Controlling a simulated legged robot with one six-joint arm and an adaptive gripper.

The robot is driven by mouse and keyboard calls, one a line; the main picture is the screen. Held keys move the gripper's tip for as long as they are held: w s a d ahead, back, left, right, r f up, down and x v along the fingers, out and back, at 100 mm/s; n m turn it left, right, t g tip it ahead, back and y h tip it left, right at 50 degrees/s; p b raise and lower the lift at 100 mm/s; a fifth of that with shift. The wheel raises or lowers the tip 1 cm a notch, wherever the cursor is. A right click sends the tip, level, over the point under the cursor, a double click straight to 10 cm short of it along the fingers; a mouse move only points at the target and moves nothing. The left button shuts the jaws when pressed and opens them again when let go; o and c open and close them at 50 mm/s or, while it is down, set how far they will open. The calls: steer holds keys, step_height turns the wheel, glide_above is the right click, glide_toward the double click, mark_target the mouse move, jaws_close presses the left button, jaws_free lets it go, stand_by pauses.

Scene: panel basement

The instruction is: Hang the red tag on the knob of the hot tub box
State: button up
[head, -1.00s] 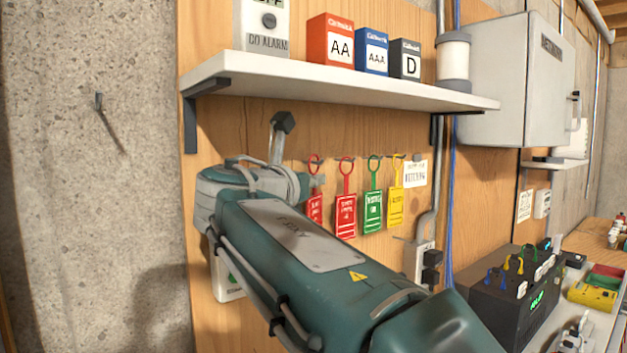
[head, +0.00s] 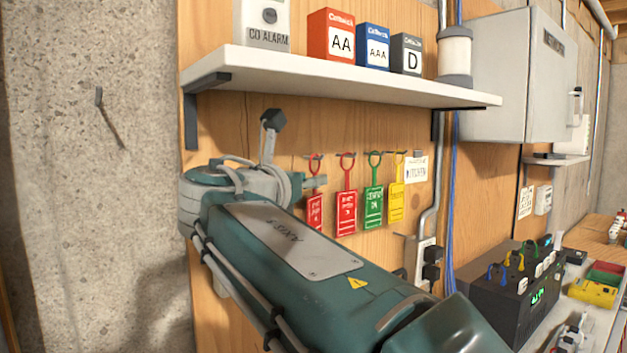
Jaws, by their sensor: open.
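Two red tags hang from hooks on the wood panel in the head view, a left red tag (head: 316,212) and a right red tag (head: 347,207). A green tag (head: 374,206) and a yellow tag (head: 397,200) hang to their right. My gripper (head: 317,182) is open at the left red tag, over its upper part just below the loop. My wrist partly hides the gripper, and I cannot tell whether it touches the tag. A grey wall box (head: 508,80) with a latch is at the upper right; its label is not readable as hot tub.
A white shelf (head: 340,80) with battery boxes and a CO alarm (head: 265,22) juts out above the tags. A conduit and outlet (head: 427,262) are to their right. A black battery unit (head: 517,285) stands on the bench at lower right.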

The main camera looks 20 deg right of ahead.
steer(key=v, duration=0.8)
steer(key=shift+a+r, duration=0.3)
steer(key=shift+s, duration=0.1)
